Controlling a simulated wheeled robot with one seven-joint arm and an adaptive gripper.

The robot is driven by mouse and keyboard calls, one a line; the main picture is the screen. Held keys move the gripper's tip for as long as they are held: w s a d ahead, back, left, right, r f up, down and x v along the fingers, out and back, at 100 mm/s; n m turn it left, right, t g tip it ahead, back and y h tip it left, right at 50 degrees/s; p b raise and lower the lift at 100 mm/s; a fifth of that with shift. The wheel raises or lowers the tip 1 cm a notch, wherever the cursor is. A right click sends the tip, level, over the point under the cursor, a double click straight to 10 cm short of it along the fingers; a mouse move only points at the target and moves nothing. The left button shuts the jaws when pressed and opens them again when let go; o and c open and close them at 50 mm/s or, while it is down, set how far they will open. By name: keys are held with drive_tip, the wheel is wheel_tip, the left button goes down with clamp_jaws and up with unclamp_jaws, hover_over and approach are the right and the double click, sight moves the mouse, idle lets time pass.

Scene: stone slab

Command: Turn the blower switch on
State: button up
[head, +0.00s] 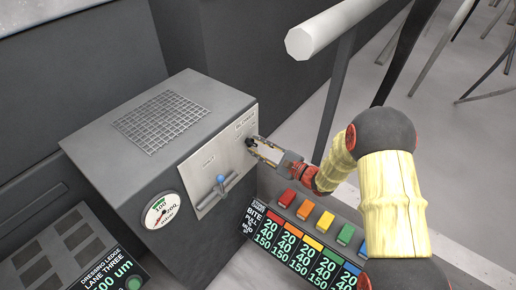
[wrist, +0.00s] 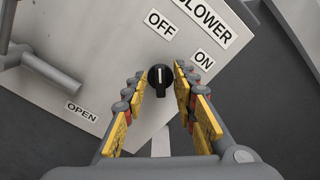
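The blower switch is a black round knob (wrist: 159,76) with a white pointer line, on a pale panel (wrist: 100,50). In the wrist view the line points straight up, towards the OFF label (wrist: 160,23); the ON label (wrist: 203,60) is to the right. My gripper (wrist: 158,88) is open, with a yellow-padded finger on each side of the knob and gaps showing between. In the head view my gripper (head: 258,149) is at the panel's right part, close to the dark knob (head: 249,142). Whether the fingertips surround the knob in depth is unclear.
The panel sits on a grey box (head: 110,160) with a round gauge (head: 161,210) and a blue-tipped lever (head: 221,181). A row of coloured buttons (head: 305,210) lies below my arm. A pale rail (head: 335,28) runs above. An OPEN label (wrist: 82,111) is left of the knob.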

drive_tip(key=c, duration=0.3)
drive_tip(key=c, duration=0.4)
clamp_jaws()
